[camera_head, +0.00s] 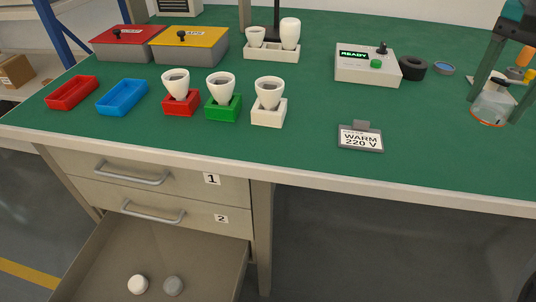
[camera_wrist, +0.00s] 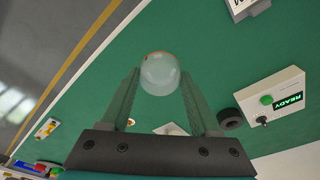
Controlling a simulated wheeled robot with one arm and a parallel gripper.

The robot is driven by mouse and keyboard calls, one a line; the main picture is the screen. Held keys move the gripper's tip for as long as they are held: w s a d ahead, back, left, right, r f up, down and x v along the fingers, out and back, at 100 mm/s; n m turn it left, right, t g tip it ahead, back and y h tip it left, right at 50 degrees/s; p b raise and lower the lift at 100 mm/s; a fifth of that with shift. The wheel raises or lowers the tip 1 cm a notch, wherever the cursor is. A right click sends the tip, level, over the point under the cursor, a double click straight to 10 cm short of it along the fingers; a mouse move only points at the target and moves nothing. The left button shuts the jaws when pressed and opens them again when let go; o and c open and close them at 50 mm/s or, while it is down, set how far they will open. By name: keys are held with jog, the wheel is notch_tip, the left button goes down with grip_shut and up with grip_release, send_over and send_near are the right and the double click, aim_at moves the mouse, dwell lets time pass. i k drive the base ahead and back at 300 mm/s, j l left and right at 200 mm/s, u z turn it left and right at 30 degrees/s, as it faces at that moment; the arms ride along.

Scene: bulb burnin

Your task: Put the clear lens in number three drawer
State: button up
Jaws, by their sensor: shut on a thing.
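The clear lens (camera_head: 490,108) is a see-through dome with an orange rim, at the right of the head view. It also shows between my fingertips in the wrist view (camera_wrist: 160,73). My gripper (camera_head: 505,97) is shut on it over the right part of the green bench; the exact height above the top is hard to tell. The lowest drawer (camera_head: 205,266), below drawers 1 and 2, is pulled open. Its number label is not in view.
The drawers marked 1 (camera_head: 150,185) and 2 (camera_head: 165,219) are shut. A READY box (camera_head: 366,66), a black ring (camera_head: 413,68) and a WARM 220 V sign (camera_head: 360,138) stand on the bench. Several bulb sockets and trays occupy its left. The front right is clear.

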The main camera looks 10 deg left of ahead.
aim_at(166, 267)
jog(key=u, duration=0.5)
jog(key=l+u, duration=0.15)
jog(key=u, duration=0.35)
jog(key=l+u, duration=0.1)
jog(key=u, duration=0.4)
jog(key=l+u, duration=0.1)
jog(key=u, duration=0.4)
jog(key=l+u, duration=0.1)
jog(key=u, duration=0.9)
jog(key=l, duration=0.1)
